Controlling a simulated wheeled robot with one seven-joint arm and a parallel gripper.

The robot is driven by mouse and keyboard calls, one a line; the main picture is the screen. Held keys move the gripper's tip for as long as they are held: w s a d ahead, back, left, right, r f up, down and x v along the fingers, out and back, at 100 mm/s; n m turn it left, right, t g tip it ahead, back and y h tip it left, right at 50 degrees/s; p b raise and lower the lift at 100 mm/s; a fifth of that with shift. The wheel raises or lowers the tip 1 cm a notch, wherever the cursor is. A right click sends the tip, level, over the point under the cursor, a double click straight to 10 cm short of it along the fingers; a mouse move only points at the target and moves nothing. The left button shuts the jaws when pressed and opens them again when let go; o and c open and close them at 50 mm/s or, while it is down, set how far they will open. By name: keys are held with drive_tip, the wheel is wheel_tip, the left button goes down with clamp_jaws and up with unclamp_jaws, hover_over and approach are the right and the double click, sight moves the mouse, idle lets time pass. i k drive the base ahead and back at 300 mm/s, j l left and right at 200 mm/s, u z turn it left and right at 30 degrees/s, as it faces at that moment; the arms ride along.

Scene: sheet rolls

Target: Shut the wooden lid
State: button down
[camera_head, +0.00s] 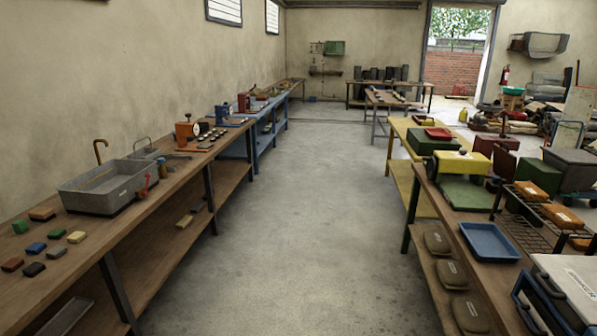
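I cannot make out a wooden lid anywhere in the head view. My gripper and arm are not in view.
A long wooden bench (155,205) with a grey basin (107,186) and small coloured blocks runs along the left wall. A right bench holds a blue tray (490,242) and a wire rack (545,238).

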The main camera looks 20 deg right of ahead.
sight(505, 162)
drive_tip(key=i+l+z, duration=0.2)
drive_tip(key=i+z, duration=0.25)
drive_tip(key=i, duration=0.45)
drive_tip(key=i+j+z, duration=0.15)
drive_tip(key=i+z, duration=0.35)
drive_tip(key=i, duration=0.4)
drive_tip(key=i+l, duration=0.2)
drive_tip(key=i, duration=0.55)
drive_tip(key=i+l, duration=0.15)
drive_tip(key=i, duration=0.55)
drive_tip(key=i+l+u, duration=0.2)
drive_tip(key=i+l, duration=0.2)
drive_tip(key=l, duration=0.25)
drive_tip(key=i+l+u, duration=0.25)
drive_tip(key=i+l, duration=0.15)
drive_tip(key=l, duration=0.3)
